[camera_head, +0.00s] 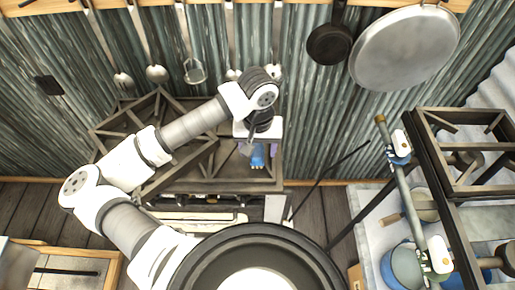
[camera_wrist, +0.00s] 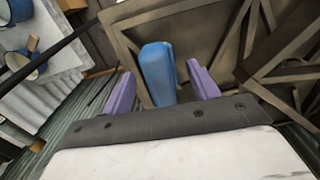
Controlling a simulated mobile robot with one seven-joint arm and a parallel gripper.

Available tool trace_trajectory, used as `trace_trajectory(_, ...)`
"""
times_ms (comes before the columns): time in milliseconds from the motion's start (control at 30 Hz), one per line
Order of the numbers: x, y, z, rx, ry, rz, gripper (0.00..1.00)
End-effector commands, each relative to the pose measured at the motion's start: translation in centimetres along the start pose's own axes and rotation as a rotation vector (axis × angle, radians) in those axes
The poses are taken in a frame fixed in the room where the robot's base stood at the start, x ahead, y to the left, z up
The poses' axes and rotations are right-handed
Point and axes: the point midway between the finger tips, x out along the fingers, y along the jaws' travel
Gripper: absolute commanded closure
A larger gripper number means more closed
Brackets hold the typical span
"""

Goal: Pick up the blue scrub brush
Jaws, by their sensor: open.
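The blue scrub brush (camera_head: 257,155) stands on the brown wooden rack (camera_head: 225,187) near its right end, below my gripper. In the wrist view the blue brush (camera_wrist: 158,72) is a tall rounded block between the two purple fingers. My gripper (camera_wrist: 162,90) is open, with one finger on each side of the brush and a gap on both sides. In the head view my gripper (camera_head: 258,150) points down over the brush, and my wrist hides part of it.
A dark pan (camera_head: 329,45) and a large grey pan (camera_head: 405,48) hang on the corrugated wall, with several utensils to their left. At right, a dark wooden frame (camera_head: 432,165) stands beside a blue pot (camera_head: 402,268) on a pale table.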

Motion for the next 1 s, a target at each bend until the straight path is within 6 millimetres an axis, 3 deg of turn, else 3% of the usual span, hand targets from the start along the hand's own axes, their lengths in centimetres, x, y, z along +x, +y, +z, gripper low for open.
trace_trajectory(167, 1.5, 0.0, 0.0, -0.002, -0.001, 0.002, 0.4)
trace_trajectory(400, 1.8, -0.1, 0.0, -0.002, 0.0, 0.0, 0.4)
trace_trajectory(800, 1.7, -0.1, 0.0, -0.002, 0.0, 0.0, 0.91)
trace_trajectory(1000, 1.7, -0.1, 0.0, -0.002, 0.001, 0.0, 0.92)
